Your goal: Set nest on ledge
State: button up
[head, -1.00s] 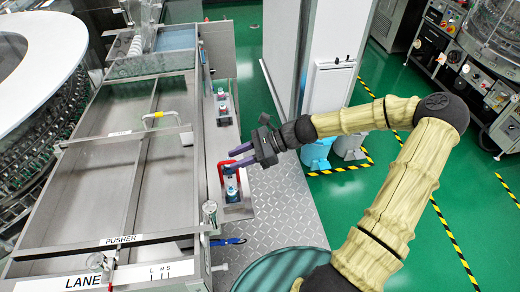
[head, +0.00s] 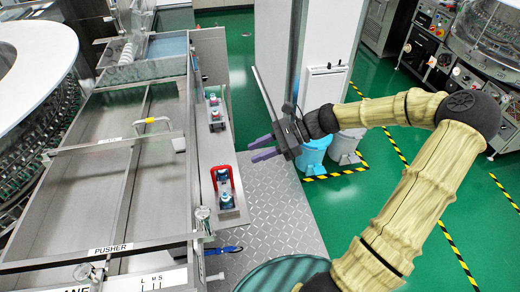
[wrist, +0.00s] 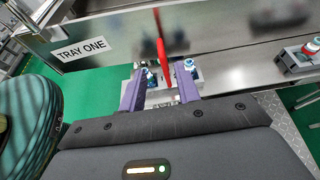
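The nest (head: 224,198), a small metal holder with a red handle and blue-and-white pieces, sits on the near ledge (head: 240,214) along the washer's right side. My gripper (head: 250,150) is open and empty, to the right of the nest and apart from it in the head view. In the wrist view its two purple fingers (wrist: 160,92) are spread, with the nest (wrist: 154,76) and its upright red handle beyond and between them. The ledge (wrist: 215,80) also shows there. The nest's underside is hidden.
A second, similar holder (head: 214,112) sits farther along the washer's side; it shows at right in the wrist view (wrist: 300,56). A white column (head: 305,45) and a blue bin (head: 312,155) stand beyond my gripper.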

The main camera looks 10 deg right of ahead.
jog(key=s+a+f+n+g+h, duration=0.2)
jog(key=s+f+n+h, duration=0.5)
jog(key=s+n+h, duration=0.1)
jog(key=s+d+r+n+t+h, duration=0.3)
jog(key=s+r+n+t+h, duration=0.1)
jog(key=n, duration=0.6)
notch_tip(320, 180, up, 2)
jog(key=shift+d+r+h, duration=0.25)
jog(key=shift+d+h, duration=0.15)
jog(key=shift+h, duration=0.4)
